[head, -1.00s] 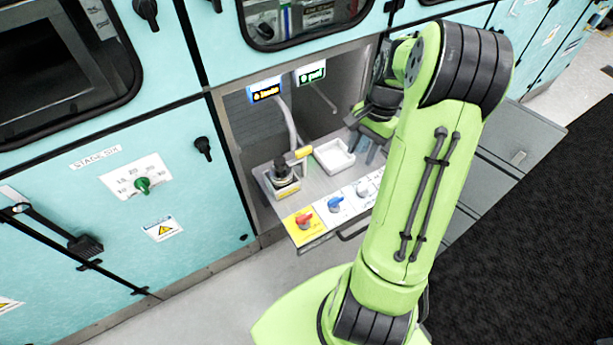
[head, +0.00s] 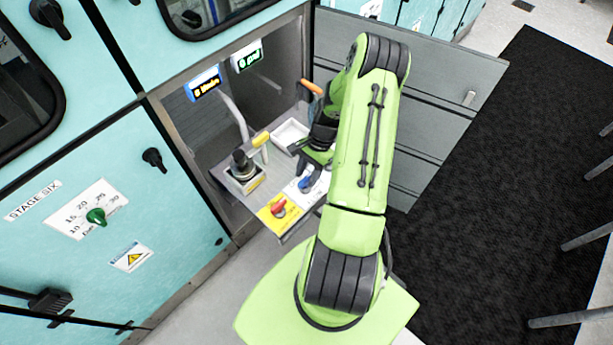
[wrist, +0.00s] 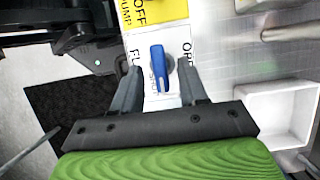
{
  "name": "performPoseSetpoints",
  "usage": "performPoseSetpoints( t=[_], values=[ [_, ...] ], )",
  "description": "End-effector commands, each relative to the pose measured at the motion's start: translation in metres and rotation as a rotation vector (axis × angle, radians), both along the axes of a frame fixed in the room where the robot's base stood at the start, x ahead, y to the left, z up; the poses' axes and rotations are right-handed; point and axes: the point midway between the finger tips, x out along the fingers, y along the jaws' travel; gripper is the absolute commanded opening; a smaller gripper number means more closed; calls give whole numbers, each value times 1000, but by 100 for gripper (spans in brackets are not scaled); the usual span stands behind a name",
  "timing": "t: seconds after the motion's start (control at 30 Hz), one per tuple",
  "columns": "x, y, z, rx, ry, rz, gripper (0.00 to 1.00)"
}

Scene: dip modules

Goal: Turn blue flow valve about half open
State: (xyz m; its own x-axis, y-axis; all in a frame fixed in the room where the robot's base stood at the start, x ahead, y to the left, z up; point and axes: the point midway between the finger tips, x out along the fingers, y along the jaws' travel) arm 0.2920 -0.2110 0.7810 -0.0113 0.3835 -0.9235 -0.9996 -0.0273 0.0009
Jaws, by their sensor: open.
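The blue flow valve (head: 306,182) is a small blue lever handle on a white labelled plate at the front of the pull-out shelf. In the wrist view the blue handle (wrist: 159,69) lies lengthwise between the two fingers of my gripper (wrist: 162,82). The fingers are open, one on each side of the handle, with a visible gap to each. The plate's lettering is partly hidden by the fingers. In the head view my gripper (head: 306,165) is over the shelf by the blue valve, partly hidden by my arm.
A red handle (head: 279,207) on a yellow pump plate sits beside the blue valve. A white tray (head: 290,136) and a dark fitting with a yellow handle (head: 243,165) stand behind. Two small displays (head: 204,83) hang above. Cabinet walls enclose the bay.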

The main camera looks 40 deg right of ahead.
Motion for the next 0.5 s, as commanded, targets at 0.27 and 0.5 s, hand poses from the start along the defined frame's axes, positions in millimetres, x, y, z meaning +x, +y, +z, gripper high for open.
performPoseSetpoints(
  t=[0.27,0.5],
  values=[
    [0,5,-10,-1,-1,1,43],
    [0,4,-10,-1,0,1,20]
  ],
)
